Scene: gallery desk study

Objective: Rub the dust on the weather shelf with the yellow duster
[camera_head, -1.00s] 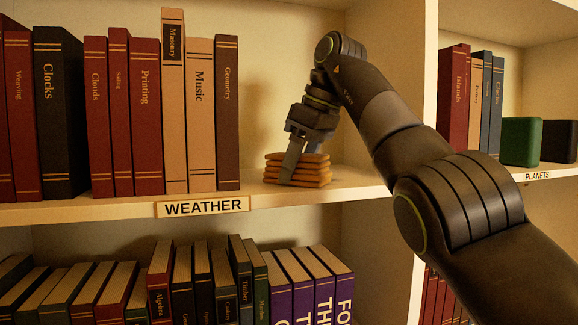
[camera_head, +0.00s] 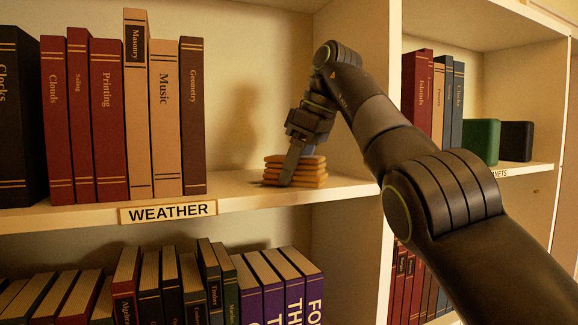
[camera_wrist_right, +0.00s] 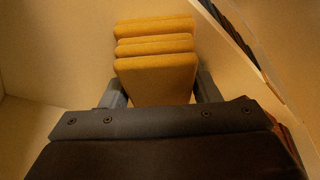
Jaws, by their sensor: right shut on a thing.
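The yellow duster (camera_head: 308,171) looks like a stack of thick folded pads and rests on the weather shelf (camera_head: 350,187), right of the books. My right gripper (camera_head: 289,172) reaches down to it from above and is shut on it. In the right wrist view the duster (camera_wrist_right: 155,70) sits between the two fingers. A faint darker patch (camera_head: 258,184) shows on the board just left of the duster; I cannot tell if it is dust or shadow. The board under the duster is hidden. My left gripper is not in view.
Upright books (camera_head: 150,120) fill the left of the shelf, with a clear gap between them and the duster. A vertical divider (camera_head: 378,60) stands to the right. The WEATHER label (camera_head: 168,212) is on the front edge. More books (camera_head: 170,285) stand below.

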